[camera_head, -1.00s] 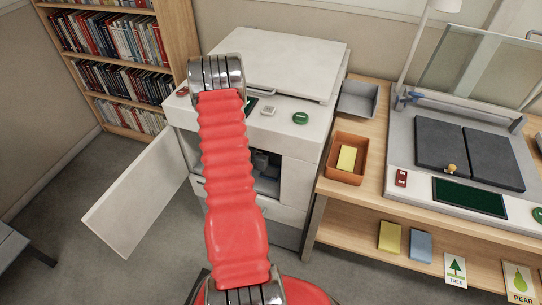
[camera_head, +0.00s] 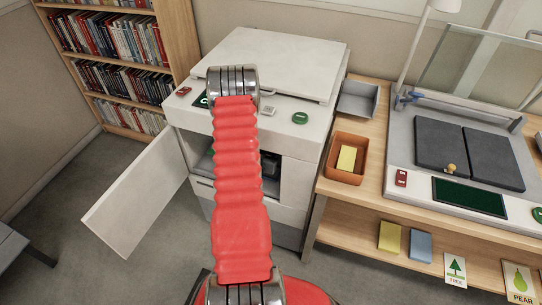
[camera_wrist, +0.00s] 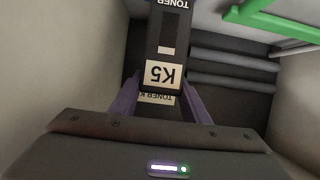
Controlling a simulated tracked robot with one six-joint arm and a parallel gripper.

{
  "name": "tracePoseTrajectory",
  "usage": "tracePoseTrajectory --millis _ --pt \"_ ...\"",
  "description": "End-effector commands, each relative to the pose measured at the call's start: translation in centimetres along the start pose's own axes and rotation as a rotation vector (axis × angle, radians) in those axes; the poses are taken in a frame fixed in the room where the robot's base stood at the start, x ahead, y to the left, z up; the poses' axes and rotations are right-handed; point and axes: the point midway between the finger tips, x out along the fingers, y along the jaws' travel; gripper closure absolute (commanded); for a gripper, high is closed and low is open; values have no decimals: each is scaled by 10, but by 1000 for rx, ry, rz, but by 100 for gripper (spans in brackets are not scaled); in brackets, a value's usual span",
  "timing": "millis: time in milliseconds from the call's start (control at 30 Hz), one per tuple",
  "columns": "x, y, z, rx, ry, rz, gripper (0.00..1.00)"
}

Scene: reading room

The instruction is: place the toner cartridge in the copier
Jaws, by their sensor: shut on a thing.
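The toner cartridge (camera_wrist: 168,50) is a dark block with white lettering and a pale K5 label in the wrist view. My gripper (camera_wrist: 160,102) has its purple fingers shut on the cartridge's near end. The cartridge points away from me, between pale walls. A pale "TONER K" label (camera_wrist: 156,98) shows just below the cartridge's end. The white copier (camera_head: 275,62) stands at the centre of the head view, its front bay (camera_head: 290,172) open and dark inside. My red arm covers part of that bay, and my gripper and the cartridge are hidden there.
The copier's door (camera_head: 138,195) hangs open to the left. A green bar (camera_wrist: 275,20) shows at upper right in the wrist view, above grey ridges (camera_wrist: 235,70). A wooden table (camera_head: 330,205) with an orange tray (camera_head: 338,176) stands right of the copier.

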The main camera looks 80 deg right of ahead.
Motion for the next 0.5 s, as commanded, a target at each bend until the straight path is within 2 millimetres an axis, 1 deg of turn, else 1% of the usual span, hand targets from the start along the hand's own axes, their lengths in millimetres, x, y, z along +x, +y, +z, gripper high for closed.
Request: tracePoseTrajectory --millis 233,333,500 --pt "10 0 25 0 0 0 100" --pt "15 3 30 1 0 1 100" --pt "16 3 30 1 2 0 100"
